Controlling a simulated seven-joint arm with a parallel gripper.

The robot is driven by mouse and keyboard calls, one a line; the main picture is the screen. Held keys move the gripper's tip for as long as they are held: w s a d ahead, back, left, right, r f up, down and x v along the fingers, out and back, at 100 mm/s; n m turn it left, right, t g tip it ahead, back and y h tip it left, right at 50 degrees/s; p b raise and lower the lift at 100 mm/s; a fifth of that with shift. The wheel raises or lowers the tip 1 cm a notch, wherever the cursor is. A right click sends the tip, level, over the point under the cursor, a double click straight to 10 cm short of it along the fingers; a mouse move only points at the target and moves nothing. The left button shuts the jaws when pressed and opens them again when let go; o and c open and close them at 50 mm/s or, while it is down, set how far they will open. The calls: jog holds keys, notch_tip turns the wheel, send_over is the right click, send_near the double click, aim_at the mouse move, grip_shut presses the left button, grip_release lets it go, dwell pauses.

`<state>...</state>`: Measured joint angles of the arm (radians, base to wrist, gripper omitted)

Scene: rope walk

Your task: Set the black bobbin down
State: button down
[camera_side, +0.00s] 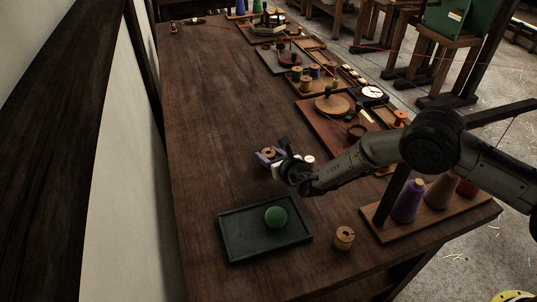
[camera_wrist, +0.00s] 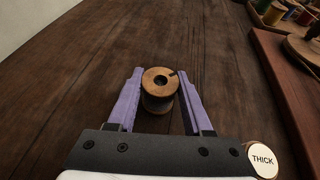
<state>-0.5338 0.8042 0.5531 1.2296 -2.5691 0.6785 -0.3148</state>
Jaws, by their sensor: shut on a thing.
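The black bobbin (camera_wrist: 158,101) has pale wooden ends and dark thread, and it stands upright between the two purple fingers of my gripper (camera_wrist: 159,78). The fingers are shut on it, one on each side. In the side view my gripper (camera_side: 269,158) is over the middle of the table, left of the arm, and the bobbin's wooden top (camera_side: 268,152) shows between the fingers. I cannot tell whether its base touches the table or hangs just above it.
A disc marked THICK (camera_wrist: 262,160) is beside my gripper. Boards with bobbins line the right edge.

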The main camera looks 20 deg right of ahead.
jog(key=shift+f, duration=0.2)
jog(key=shift+c, duration=1.6)
grip_release()
jog(key=shift+r, duration=0.2)
jog(key=v, duration=1.2)
jog(key=shift+s+f, duration=0.1)
jog(key=shift+d, duration=0.1)
